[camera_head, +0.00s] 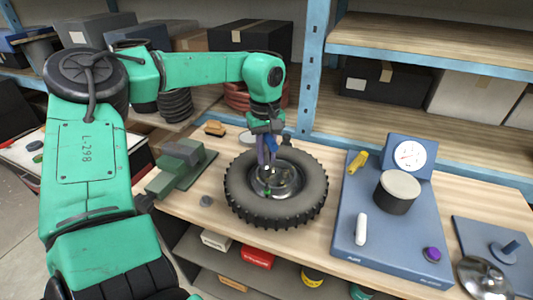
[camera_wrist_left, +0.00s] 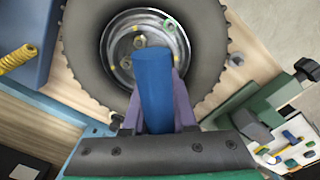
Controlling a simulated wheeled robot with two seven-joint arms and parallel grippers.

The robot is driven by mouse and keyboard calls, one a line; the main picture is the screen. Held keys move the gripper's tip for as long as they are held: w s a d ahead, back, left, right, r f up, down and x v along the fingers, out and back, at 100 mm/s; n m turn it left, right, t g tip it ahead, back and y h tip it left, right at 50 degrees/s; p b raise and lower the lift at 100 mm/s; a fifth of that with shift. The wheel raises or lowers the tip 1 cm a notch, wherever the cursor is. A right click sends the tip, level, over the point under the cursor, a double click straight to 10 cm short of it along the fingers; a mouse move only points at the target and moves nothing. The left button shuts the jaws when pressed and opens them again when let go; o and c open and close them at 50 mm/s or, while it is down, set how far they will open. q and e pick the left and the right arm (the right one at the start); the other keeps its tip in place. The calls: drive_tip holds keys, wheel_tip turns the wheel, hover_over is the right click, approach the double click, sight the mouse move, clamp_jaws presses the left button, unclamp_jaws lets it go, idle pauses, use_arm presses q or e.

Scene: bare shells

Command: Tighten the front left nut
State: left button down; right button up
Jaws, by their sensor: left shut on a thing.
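A wheel with a knobby black tyre (camera_head: 310,190) lies flat on the wooden bench, its silver hub facing up. The tyre (camera_wrist_left: 85,35) and hub (camera_wrist_left: 112,50) also show in the wrist view, with a nut (camera_wrist_left: 140,42) and yellow and green marks on the hub. My left gripper (camera_head: 267,152) is above the hub, purple fingers pointing down. It is shut on a blue cylindrical tool (camera_wrist_left: 153,80), which stands out toward the hub. The tool hides part of the hub, so I cannot tell whether its tip touches a nut. My right gripper is out of view.
A green vise (camera_head: 178,165) stands left of the wheel, and a small grey piece (camera_head: 206,201) lies near the tyre. To the right is a blue gauge stand (camera_head: 385,235) with a grey canister (camera_head: 397,192) and yellow-handled tool (camera_head: 357,162). A blue shelf post (camera_head: 312,70) rises behind.

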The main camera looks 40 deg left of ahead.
use_arm(q)
drive_tip(key=shift+f, duration=0.15)
idle(0.4)
drive_tip(key=shift+f+b, duration=0.15)
drive_tip(key=shift+b, duration=0.2)
drive_tip(key=shift+f+b, duration=0.3)
drive_tip(key=shift+f, duration=0.1)
drive_tip(key=shift+f+b, duration=0.35)
drive_tip(key=shift+f, duration=0.25)
idle(0.3)
idle(0.4)
